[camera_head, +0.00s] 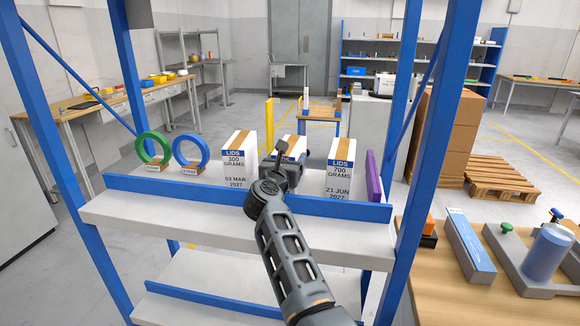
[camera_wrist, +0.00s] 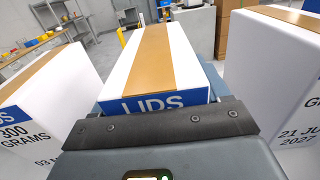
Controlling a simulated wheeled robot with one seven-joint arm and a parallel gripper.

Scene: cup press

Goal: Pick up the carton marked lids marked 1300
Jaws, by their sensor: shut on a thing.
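My gripper (camera_head: 289,168) is over the shelf's front lip, shut on the middle white carton (camera_head: 297,145). This carton has a tan tape strip and a blue "LIDS" band in the wrist view (camera_wrist: 152,62). Its weight marking is hidden behind my gripper, so I cannot read whether it says 1300. To its left stands a carton marked LIDS 300 GRAMS, 03 MAR 2027 (camera_head: 237,162). To its right stands a carton marked LIDS 700 GRAMS, 21 JUN 2027 (camera_head: 340,168). I cannot tell whether the held carton touches the shelf.
The shelf (camera_head: 150,210) has a blue front lip (camera_head: 150,187) and blue posts on both sides. A green ring (camera_head: 142,152) and a blue ring (camera_head: 177,150) stand at the left. A purple panel (camera_head: 373,176) stands at the right. The neighbouring cartons leave narrow gaps.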

